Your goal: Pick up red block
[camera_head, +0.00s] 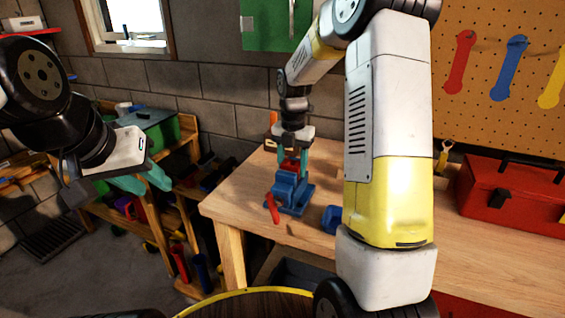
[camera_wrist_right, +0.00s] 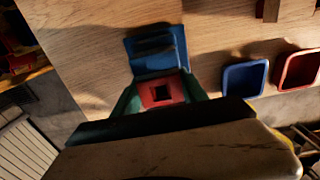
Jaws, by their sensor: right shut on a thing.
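The red block (camera_wrist_right: 152,88), with a dark square hole in it, sits between the teal fingers of my right gripper (camera_wrist_right: 162,94) in the right wrist view. In the head view, my right gripper (camera_head: 292,163) points down over the workbench and is shut on the block (camera_head: 288,166), just above or at a blue vise (camera_head: 289,189). I cannot tell if the block touches the vise. The vise has a red handle (camera_head: 272,208) and also shows in the wrist view (camera_wrist_right: 157,48). My left gripper (camera_head: 146,181) is empty, apart from the bench, its teal fingers seemingly spread.
A blue bin (camera_head: 332,219) is right of the vise; a red bin (camera_wrist_right: 300,70) stands beside it in the wrist view. A red toolbox (camera_head: 510,196) is at the bench's right. Shelves (camera_head: 187,130) stand left of the workbench (camera_head: 480,252).

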